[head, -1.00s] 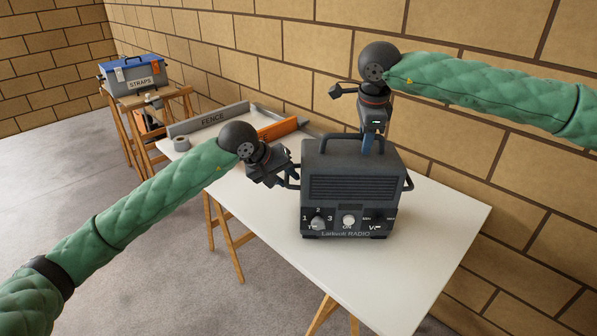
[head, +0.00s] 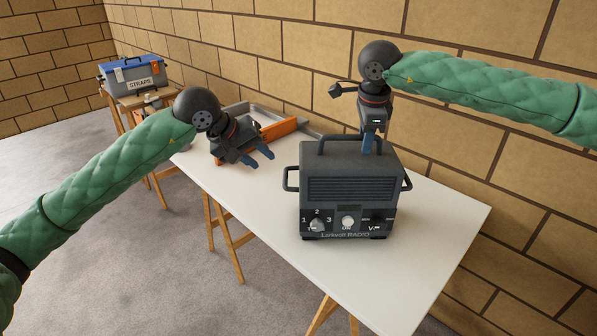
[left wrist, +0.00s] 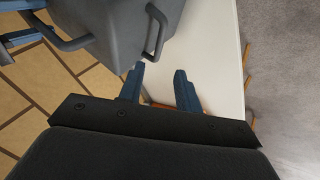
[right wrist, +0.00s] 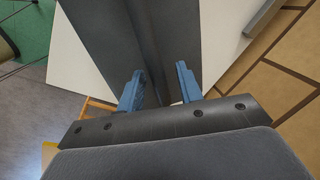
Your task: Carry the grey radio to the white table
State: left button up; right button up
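The grey radio (head: 350,185) stands upright on the white table (head: 440,220), with side handles and a top handle (head: 322,146). My left gripper (head: 258,159) is open and empty, left of the radio above the table. The left wrist view shows its two fingers (left wrist: 158,85) apart, with the radio (left wrist: 120,30) and a side handle beyond them. My right gripper (head: 370,145) is over the radio's top. In the right wrist view its fingers (right wrist: 160,85) are apart on either side of a dark bar, seemingly the top handle, with no clear contact.
Behind my left gripper, an orange piece (head: 279,128) and a grey fence piece lie on the table's far end. A toolbox marked STRAPS (head: 133,76) sits on a wooden stand at the back left. A block wall (head: 480,100) runs close behind the table. The table's front right is clear.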

notch_tip(320, 180, up, 12)
jog(key=s, duration=0.2)
jog(key=shift+f, duration=0.25)
jog(key=shift+s+f, duration=0.1)
jog(key=shift+s, duration=0.05)
